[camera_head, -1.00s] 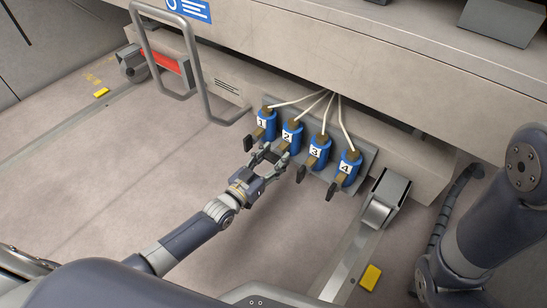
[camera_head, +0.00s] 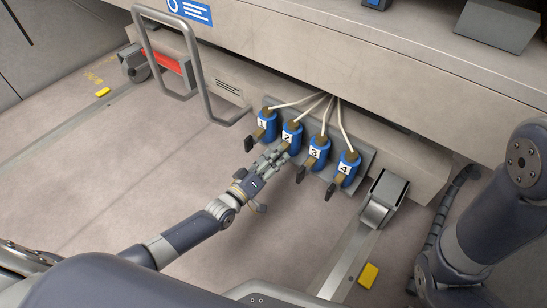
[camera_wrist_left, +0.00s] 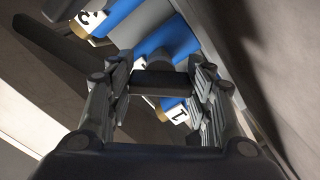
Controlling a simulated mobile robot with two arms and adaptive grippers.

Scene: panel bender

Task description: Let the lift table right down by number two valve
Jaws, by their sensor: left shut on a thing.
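Blue valve number two (camera_head: 291,138) is in a row of numbered blue valves on a grey plate under the beige machine body. My left gripper (camera_head: 274,157) is at its lower end, fingers closed in. In the left wrist view the fingers hold a dark lever (camera_wrist_left: 165,82) between them, with blue valve bodies behind it. In the head view the gripper hides this lever. The long beige body (camera_head: 390,85) above the valves may be the lift table; I cannot tell. My right arm shows at the right, but its gripper is out of view.
Valve one (camera_head: 266,124) and valve three (camera_head: 319,153) flank it closely, with dark levers hanging down. Valve four (camera_head: 347,168) is farther right. A grey tubular handle (camera_head: 205,85) stands left, and a roller bracket (camera_head: 384,200) right.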

